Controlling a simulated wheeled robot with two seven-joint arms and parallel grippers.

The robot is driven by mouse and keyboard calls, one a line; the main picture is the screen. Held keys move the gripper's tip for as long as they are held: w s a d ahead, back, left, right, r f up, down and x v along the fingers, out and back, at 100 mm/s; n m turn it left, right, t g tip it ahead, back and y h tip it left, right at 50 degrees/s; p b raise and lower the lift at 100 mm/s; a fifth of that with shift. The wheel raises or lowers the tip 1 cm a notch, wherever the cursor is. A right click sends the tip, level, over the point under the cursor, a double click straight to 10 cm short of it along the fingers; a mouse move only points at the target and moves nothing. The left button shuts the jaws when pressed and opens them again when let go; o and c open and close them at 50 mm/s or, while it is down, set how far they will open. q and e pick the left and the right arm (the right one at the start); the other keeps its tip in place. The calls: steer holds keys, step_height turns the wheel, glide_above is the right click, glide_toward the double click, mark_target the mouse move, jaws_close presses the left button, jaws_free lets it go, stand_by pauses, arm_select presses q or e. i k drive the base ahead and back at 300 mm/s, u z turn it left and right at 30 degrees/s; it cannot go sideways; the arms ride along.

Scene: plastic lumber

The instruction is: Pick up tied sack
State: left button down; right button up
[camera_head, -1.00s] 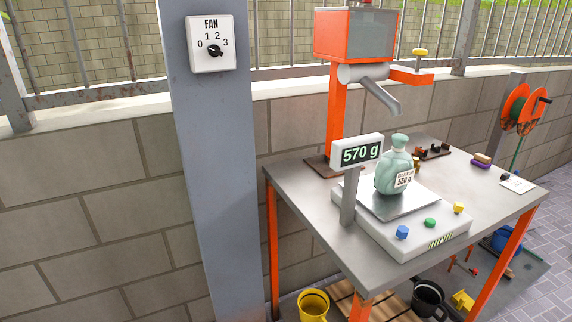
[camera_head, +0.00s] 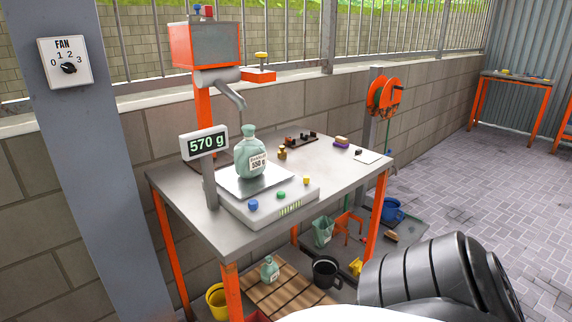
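The tied sack (camera_head: 251,146) is pale green with a narrow tied neck and a white label reading 550 g. It stands upright on the pan of the scale (camera_head: 234,206), whose display (camera_head: 206,143) reads 570 g. A smaller, similar green sack (camera_head: 269,269) stands on the wooden pallet under the table. Neither of my grippers is in view. A dark ribbed part of my own arm shows at the lower right, well apart from the sack on the scale.
The scale stands on a grey table (camera_head: 326,182) with orange legs. An orange hopper (camera_head: 206,45) with a spout rises behind the sack. Small items lie at the table's right. A grey post with a fan dial (camera_head: 65,63) stands left. Paved floor at right is open.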

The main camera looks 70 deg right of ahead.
mark_target(250, 154)
steer(key=u, duration=0.05)
steer(key=k, duration=0.3)
steer(key=z, duration=1.05)
